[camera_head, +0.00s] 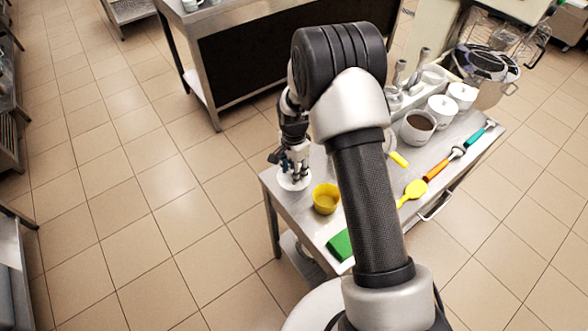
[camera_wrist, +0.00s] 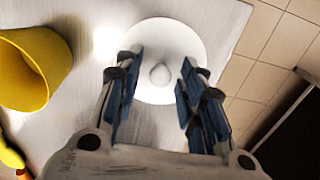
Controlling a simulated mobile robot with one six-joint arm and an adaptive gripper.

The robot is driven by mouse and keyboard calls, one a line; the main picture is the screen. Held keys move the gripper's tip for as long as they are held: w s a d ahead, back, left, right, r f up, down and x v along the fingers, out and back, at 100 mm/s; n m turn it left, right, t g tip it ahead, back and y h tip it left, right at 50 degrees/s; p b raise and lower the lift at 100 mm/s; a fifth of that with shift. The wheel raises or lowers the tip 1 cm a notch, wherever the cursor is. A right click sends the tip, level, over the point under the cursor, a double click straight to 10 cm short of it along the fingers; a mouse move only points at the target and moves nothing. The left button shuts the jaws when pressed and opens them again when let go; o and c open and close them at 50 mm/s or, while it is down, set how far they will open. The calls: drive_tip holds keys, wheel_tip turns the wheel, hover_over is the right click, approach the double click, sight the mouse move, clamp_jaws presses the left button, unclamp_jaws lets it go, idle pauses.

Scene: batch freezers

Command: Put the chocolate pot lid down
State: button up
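The white round chocolate pot lid (camera_wrist: 172,35) lies knob up at the corner of the steel table (camera_head: 283,205); it also shows in the head view (camera_head: 296,184). My gripper (camera_wrist: 163,60) is over the lid, its blue-padded fingers spread on either side of the knob (camera_wrist: 160,75). I see a gap between each finger and the knob. In the head view my gripper (camera_head: 293,168) points down at the lid. The open white pot with brown chocolate (camera_head: 418,126) stands farther along the table, partly beside my arm.
A yellow cup (camera_head: 326,198) stands close to the lid; the wrist view shows it too (camera_wrist: 35,68). A green sponge (camera_head: 340,245), a yellow spoon (camera_head: 413,190) and orange and teal tools lie along the front edge. Two lidded white pots (camera_head: 441,108) (camera_head: 462,96) stand behind.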

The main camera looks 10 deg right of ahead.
drive_tip(key=s+r+n+t+p, duration=0.1)
drive_tip(key=s+r+n+p, duration=0.25)
drive_tip(key=r, duration=1.85)
drive_tip(key=s+r+n+t, duration=0.2)
drive_tip(key=s+r+n, duration=0.4)
drive_tip(key=s+r, duration=0.85)
drive_tip(key=s+n+t, duration=0.1)
drive_tip(key=s+n, duration=0.3)
drive_tip(key=s, duration=0.8)
drive_tip(key=shift+f+t, duration=0.3)
drive_tip(key=shift+f, duration=0.05)
drive_tip(key=shift+d, duration=0.1)
